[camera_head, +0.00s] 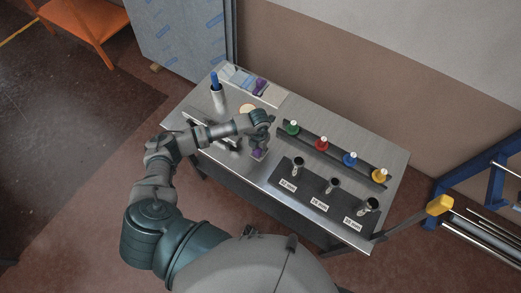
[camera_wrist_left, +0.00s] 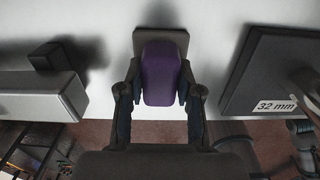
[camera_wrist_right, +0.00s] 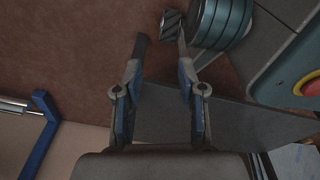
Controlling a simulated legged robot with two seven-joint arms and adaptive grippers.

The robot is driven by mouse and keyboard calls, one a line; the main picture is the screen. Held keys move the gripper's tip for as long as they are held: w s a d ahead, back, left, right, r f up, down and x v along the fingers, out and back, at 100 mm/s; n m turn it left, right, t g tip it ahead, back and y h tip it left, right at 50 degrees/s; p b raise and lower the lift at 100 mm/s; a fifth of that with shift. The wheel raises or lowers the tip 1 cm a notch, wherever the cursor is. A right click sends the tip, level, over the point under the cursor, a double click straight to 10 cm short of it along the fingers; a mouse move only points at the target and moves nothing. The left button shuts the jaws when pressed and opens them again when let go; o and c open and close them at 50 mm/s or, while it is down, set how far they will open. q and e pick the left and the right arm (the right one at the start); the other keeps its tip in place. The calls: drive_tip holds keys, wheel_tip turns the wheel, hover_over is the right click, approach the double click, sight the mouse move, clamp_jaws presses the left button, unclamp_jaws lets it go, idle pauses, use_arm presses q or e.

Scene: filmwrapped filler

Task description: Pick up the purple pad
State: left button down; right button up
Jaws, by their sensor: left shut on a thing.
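My left gripper (camera_head: 259,146) is over the front part of the metal workbench (camera_head: 398,165). In the left wrist view its two fingers (camera_wrist_left: 161,92) are closed against the sides of the purple pad (camera_wrist_left: 161,72). The pad is a rounded purple block with a dark end, and it also shows below the gripper in the head view (camera_head: 257,154). Whether it touches the bench I cannot tell. Another purple piece (camera_head: 259,85) lies at the back of the bench. My right gripper (camera_wrist_right: 162,45) shows in the right wrist view, fingers apart and empty, away from the bench top.
A rack (camera_head: 335,154) with green, red, blue and yellow-topped pieces stands right of the left gripper. In front of it is a dark board (camera_head: 318,207) with metal cylinders and size labels. A blue-topped cylinder (camera_head: 215,83) stands back left.

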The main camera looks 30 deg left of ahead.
use_arm(q)
drive_tip(key=shift+a+r, duration=0.35)
drive_tip(key=shift+a, duration=0.05)
wheel_tip(320, 180, up, 3)
drive_tip(key=shift+s+d+f, duration=0.1)
drive_tip(key=s+d, duration=0.3)
drive_tip(key=s+d+r, duration=0.1)
drive_tip(key=s+d, duration=0.2)
drive_tip(key=s, duration=0.1)
drive_tip(key=s+d, duration=0.3)
drive_tip(key=s, duration=0.1)
drive_tip(key=shift+s+r, duration=0.1)
drive_tip(key=shift+r, duration=0.05)
drive_tip(key=shift+s+d, duration=0.25)
drive_tip(key=shift+s, duration=0.4)
drive_tip(key=shift+d, duration=0.15)
use_arm(e)
drive_tip(key=shift+w+a+r, duration=0.15)
drive_tip(key=shift+w+a, duration=0.05)
drive_tip(key=shift+a, duration=0.3)
drive_tip(key=shift+w+a+r, duration=0.1)
drive_tip(key=shift+w+a, duration=0.1)
drive_tip(key=shift+a, duration=0.25)
